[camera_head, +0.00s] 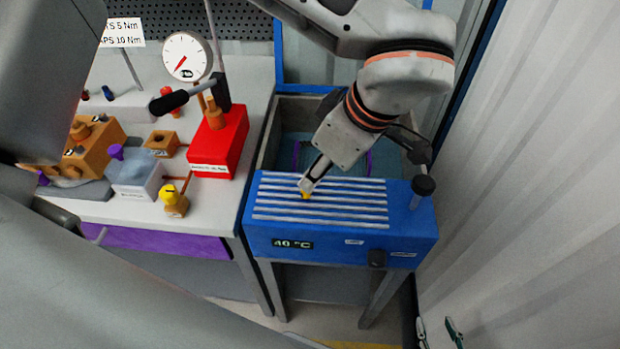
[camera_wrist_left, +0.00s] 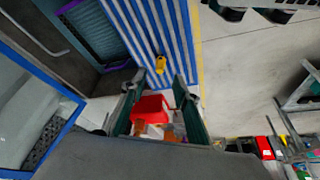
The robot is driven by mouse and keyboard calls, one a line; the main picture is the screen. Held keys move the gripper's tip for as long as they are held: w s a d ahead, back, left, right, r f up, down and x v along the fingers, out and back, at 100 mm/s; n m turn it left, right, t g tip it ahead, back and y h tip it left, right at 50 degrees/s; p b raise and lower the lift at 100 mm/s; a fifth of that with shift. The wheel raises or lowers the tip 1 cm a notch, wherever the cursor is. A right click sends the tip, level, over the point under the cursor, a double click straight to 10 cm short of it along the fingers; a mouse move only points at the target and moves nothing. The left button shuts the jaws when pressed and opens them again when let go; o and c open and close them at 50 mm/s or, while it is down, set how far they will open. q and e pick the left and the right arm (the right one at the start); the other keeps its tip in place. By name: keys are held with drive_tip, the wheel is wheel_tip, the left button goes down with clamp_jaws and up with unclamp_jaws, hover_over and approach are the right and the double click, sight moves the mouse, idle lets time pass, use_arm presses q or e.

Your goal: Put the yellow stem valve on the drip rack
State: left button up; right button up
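The yellow stem valve (camera_head: 305,196) rests on the slats of the drip rack (camera_head: 350,208), toward its left end, partly hidden by my left gripper (camera_head: 306,185) in the head view. The left wrist view shows the valve (camera_wrist_left: 160,64) between and beyond the fingertips of my left gripper (camera_wrist_left: 158,80). Its fingers are apart and empty, and the valve appears clear of both. Whether the valve stands or lies is too small to tell. My right gripper (camera_head: 437,328) is low at the bottom right, away from the rack, with its two fingers apart and nothing between them.
A second yellow-topped part (camera_head: 174,200) stands on the bench (camera_head: 250,105) at the left. A red block (camera_head: 219,143), a gauge (camera_head: 187,57) and a grey block (camera_head: 136,175) are also there. The open basin (camera_head: 267,150) lies behind the rack. A corrugated wall (camera_head: 530,190) bounds the right.

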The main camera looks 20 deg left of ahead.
use_arm(q)
drive_tip(key=v, duration=0.5)
drive_tip(key=shift+r, duration=0.1)
idle(0.4)
